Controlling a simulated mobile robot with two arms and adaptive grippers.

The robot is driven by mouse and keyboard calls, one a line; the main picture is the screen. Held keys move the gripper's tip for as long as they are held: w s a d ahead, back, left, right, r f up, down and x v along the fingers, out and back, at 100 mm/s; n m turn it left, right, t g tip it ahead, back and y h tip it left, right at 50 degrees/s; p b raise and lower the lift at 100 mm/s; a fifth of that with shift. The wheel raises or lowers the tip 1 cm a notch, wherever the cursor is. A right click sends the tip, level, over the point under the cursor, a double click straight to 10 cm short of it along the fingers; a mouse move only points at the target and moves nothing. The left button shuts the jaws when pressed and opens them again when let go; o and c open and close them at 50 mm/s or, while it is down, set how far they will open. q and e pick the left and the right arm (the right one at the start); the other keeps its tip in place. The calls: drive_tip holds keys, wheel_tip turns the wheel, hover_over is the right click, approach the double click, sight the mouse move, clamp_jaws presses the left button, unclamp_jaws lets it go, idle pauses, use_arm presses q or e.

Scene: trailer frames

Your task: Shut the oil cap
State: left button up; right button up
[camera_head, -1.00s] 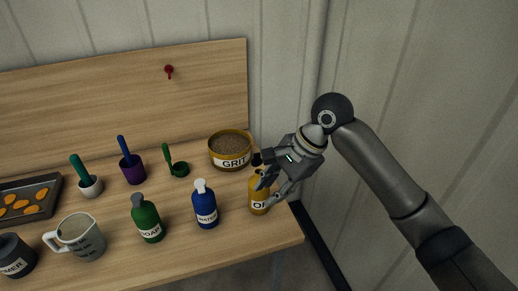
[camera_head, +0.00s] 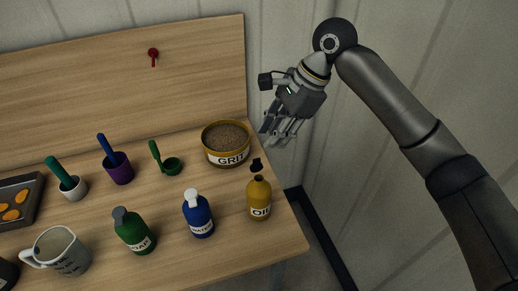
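The oil bottle (camera_head: 260,200) is yellow with an "OIL" label and stands upright near the right edge of the wooden bench. Its black cap (camera_head: 256,165) shows at the bottle's top, tipped up behind the neck, and the dark mouth looks uncovered. My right gripper (camera_head: 273,135) is above and behind the bottle, apart from it, beside the grit tub. Its fingers point down and to the left. They lie close together in this view, so their opening is hard to judge; I see nothing between them. My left gripper is not in view.
The grit tub (camera_head: 227,146) stands behind the oil bottle. A blue water bottle (camera_head: 199,216) and a green soap bottle (camera_head: 134,232) stand to its left. A green scoop (camera_head: 171,165), a purple cup (camera_head: 119,170) and a measuring jug (camera_head: 62,253) are farther left. A wall is at the right.

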sight(258, 159)
drive_tip(key=x, duration=0.3)
drive_tip(key=p+x, duration=0.1)
drive_tip(key=x, duration=0.1)
drive_tip(key=shift+s+a+r, duration=0.1)
drive_tip(key=shift+s, duration=0.2)
drive_tip(key=shift+w+x, duration=0.25)
drive_tip(key=shift+x, duration=1)
drive_tip(key=shift+a+f, duration=0.1)
drive_tip(key=shift+f, duration=0.4)
drive_tip(key=shift+s, duration=0.1)
drive_tip(key=shift+f, duration=0.1)
drive_tip(key=shift+c, duration=0.7)
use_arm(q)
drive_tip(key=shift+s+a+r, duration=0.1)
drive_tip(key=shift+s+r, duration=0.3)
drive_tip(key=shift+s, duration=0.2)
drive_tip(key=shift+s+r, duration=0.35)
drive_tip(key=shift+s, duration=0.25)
use_arm(e)
clamp_jaws()
